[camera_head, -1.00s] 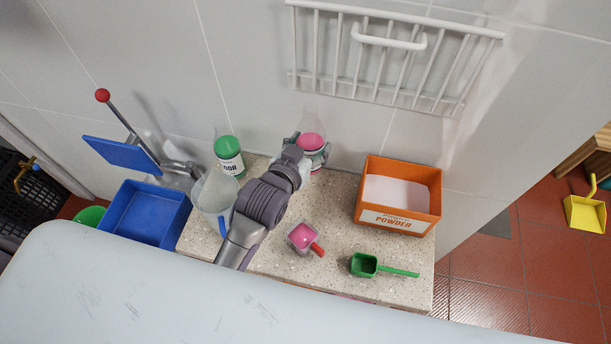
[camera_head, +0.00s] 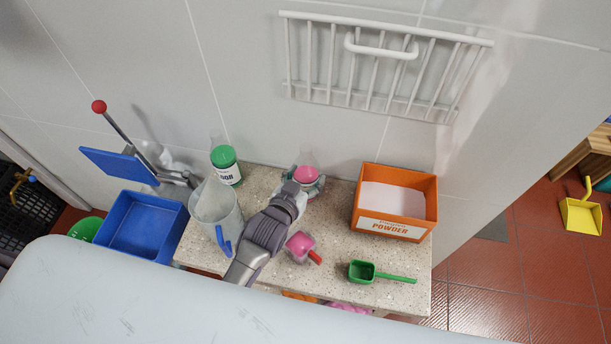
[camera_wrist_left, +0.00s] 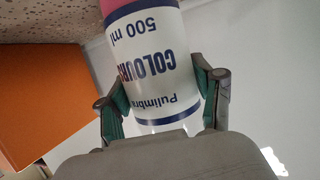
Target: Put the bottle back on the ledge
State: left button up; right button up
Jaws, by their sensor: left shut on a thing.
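The arm hides part of the stone top. My right gripper is not in view.
An orange powder box (camera_head: 396,228) stands to the right. A pink scoop (camera_head: 300,245) and green scoop (camera_head: 362,271) lie in front. A white rack (camera_head: 385,65) hangs above.

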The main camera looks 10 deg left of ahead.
pick_arm(q)
jog(key=o, duration=1.2)
jog(key=shift+f, duration=0.1)
jog(key=shift+c, duration=0.2)
jog(key=o, duration=0.3)
jog(key=shift+o, duration=0.2)
jog(key=shift+r, duration=0.3)
jog(key=b+v, duration=0.1)
jog(key=v, duration=1.1)
jog(key=shift+f, duration=0.15)
